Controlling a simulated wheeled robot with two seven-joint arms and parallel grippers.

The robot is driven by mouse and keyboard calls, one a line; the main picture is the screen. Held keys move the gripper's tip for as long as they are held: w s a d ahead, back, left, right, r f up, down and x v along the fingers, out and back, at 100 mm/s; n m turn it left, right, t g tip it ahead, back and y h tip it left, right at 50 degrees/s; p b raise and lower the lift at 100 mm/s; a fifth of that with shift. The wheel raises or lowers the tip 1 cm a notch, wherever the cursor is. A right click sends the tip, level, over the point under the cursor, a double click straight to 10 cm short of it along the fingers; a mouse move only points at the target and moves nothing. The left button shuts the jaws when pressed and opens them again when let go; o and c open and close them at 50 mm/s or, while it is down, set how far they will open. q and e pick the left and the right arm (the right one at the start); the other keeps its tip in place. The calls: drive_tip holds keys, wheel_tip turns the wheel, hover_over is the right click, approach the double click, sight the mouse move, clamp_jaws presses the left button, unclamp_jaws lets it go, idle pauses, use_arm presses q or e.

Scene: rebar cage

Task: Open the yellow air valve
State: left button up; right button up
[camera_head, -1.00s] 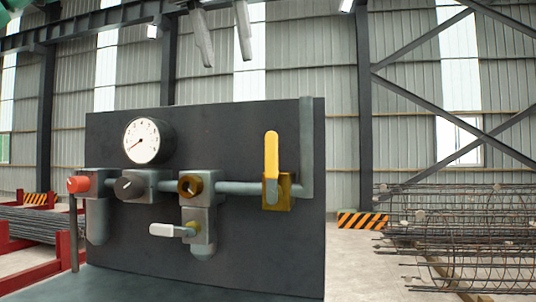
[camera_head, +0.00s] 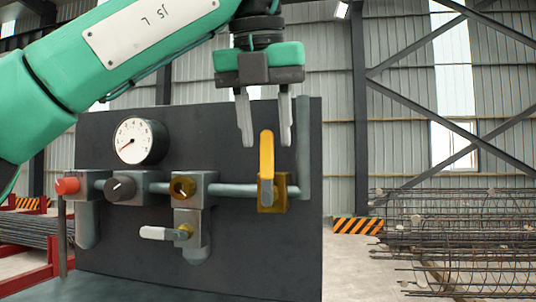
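The yellow air valve handle (camera_head: 267,160) stands upright on its brass valve body (camera_head: 279,194), on the right part of the dark panel (camera_head: 240,250). My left gripper (camera_head: 266,142) comes down from above, with its two grey fingers pointing down and spread apart. The fingertips are level with the upper part of the handle, one on either side of it in the picture. I cannot tell whether they touch it or how far in front they are. My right gripper is not in view.
The panel also carries a pressure gauge (camera_head: 140,141), a red knob (camera_head: 67,186), a black knob (camera_head: 121,188) and a white lever (camera_head: 158,233) on a grey pipe. A rebar cage (camera_head: 460,235) lies at the right. Red racks (camera_head: 35,279) stand at the left.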

sight(266, 144)
use_arm(q)
drive_tip(key=shift+p+x, duration=0.4)
drive_tip(key=shift+x, duration=1.5)
drive_tip(key=shift+s, duration=0.1)
clamp_jaws()
